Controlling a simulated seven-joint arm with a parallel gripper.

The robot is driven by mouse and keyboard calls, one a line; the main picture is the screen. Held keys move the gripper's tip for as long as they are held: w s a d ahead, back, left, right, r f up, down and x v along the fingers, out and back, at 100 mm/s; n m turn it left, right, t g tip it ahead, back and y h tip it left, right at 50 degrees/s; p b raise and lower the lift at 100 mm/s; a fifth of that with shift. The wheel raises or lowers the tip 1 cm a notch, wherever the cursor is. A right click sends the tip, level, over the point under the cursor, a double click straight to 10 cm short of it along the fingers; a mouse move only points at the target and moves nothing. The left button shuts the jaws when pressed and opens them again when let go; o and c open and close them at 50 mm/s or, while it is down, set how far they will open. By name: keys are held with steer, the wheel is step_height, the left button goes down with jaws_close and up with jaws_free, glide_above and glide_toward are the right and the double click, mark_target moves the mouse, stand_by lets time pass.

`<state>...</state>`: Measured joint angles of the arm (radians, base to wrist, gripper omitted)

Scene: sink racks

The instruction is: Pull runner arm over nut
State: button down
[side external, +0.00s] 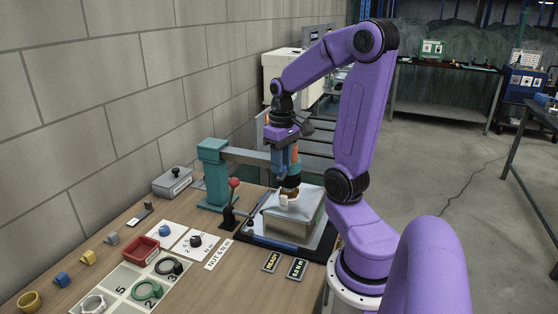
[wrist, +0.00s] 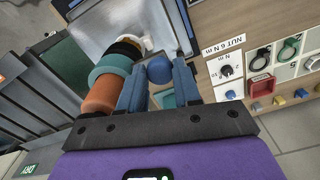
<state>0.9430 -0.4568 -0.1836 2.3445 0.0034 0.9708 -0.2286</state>
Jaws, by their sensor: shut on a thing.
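The runner arm is a teal post (side external: 214,178) with a grey horizontal beam (side external: 248,156) reaching right. At its end hangs the orange and teal runner (side external: 294,182), upright over the grey block (side external: 296,222). The runner also shows in the wrist view (wrist: 104,92), left of my fingers. My gripper (side external: 283,172) points down beside the runner. In the wrist view my blue fingers (wrist: 160,70) are shut on a round blue knob (wrist: 159,69). A pale, tan tip shows below the runner, close above the block. The nut cannot be made out clearly, and I cannot tell whether the runner touches it.
A red-knobbed lever (side external: 233,184) stands just left of the block. A red tray (side external: 139,251), a dial card (side external: 195,241) and a ring board (side external: 125,282) lie at the front left. A grey box (side external: 172,182) stands by the wall. READY and readout plates lie in front of the block.

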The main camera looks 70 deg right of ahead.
steer(key=c, duration=0.8)
jaws_free()
steer(key=shift+s, duration=0.2)
step_height(320, 180, up, 18)
steer(key=shift+f, duration=0.25)
steer(key=w+a+f+n, duration=0.1)
steer(key=a+f+n, duration=0.35)
steer(key=a, duration=0.35)
steer(key=w+a+f+n, duration=0.1)
steer(key=a+f+n, duration=0.2)
steer(key=a+f, duration=0.35)
steer(key=s+a+f+n, duration=0.2)
steer(key=s+a, duration=0.2)
steer(key=s+a+f+n, duration=0.3)
steer(key=s, duration=0.1)
steer(key=s+a+f+n, duration=0.3)
steer(key=s+a, duration=0.1)
steer(key=shift+a, duration=0.3)
